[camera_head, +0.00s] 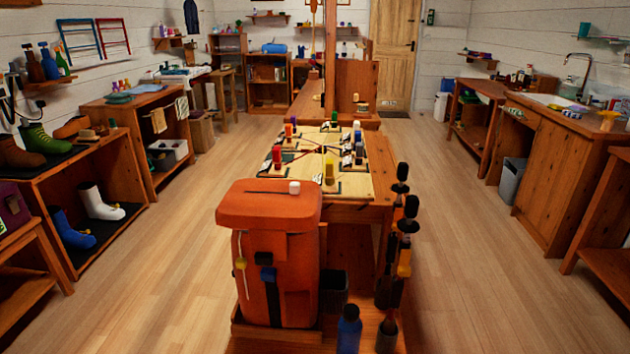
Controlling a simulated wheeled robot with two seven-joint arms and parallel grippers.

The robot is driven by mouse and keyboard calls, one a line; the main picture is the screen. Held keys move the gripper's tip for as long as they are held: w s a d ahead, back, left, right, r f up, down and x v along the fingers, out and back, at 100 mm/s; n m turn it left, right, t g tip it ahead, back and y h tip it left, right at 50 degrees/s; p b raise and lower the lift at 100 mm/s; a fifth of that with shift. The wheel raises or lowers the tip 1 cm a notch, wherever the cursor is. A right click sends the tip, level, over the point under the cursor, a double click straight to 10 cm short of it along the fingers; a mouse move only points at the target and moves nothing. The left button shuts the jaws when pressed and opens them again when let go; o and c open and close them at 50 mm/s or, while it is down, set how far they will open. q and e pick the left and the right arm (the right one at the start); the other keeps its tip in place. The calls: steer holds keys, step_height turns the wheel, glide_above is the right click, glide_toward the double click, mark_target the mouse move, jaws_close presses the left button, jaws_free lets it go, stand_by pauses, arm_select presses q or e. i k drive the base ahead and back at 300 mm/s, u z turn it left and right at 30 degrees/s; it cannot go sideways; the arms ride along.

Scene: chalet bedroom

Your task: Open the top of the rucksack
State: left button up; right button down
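The orange rucksack (298,290) stands upright at the near end of the central bench, in the lower middle of the head view. Its orange top lid (262,200) lies flat over the body and looks closed. A dark slot or strap and a small white piece (294,187) show on the lid. A dark strap with a black buckle and a blue piece (268,274) runs down the front. A cord with a yellowish toggle (240,262) hangs at the left of the front. Neither of my grippers is in view.
Behind the rucksack, a wooden table (352,186) holds several coloured pieces. Dark bottle-like objects (402,230) stand close at its right, with a blue bottle (349,328) in front. Shelves (130,160) line the left and counters (560,165) the right. Floor is clear on both sides.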

mark_target(265, 207)
steer(key=k, duration=1.3)
steer(key=u, duration=0.8)
steer(key=i, duration=1.45)
steer(key=u, duration=0.2)
